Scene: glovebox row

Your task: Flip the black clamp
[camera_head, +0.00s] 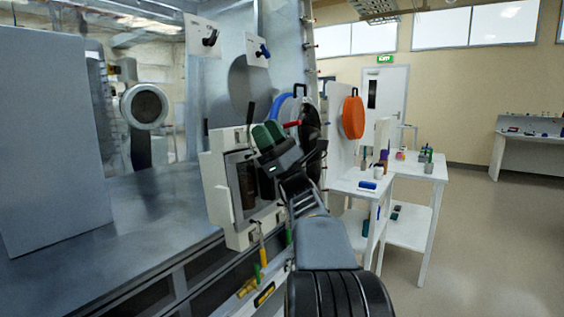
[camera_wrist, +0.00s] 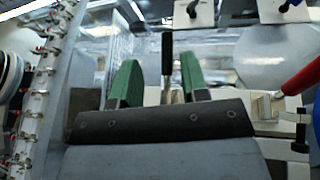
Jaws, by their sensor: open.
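The black clamp's handle (camera_wrist: 167,60) stands upright in the wrist view, between the two green finger pads of my gripper (camera_wrist: 158,82). There is a gap on both sides of it, so neither pad appears to touch it. Its base is mostly hidden behind the dark gripper body. In the head view, my gripper (camera_head: 268,132) is open at the upper edge of a white, box-like frame. A dark upright lever (camera_head: 250,110) shows just left of the pads there and seems to be the same handle.
A red-handled clamp (camera_wrist: 300,78) is close on the right; its red handle also shows in the head view (camera_head: 292,124). The white frame (camera_head: 218,190) stands beside my arm. An orange disc (camera_head: 353,117) and white tables (camera_head: 415,168) are farther right.

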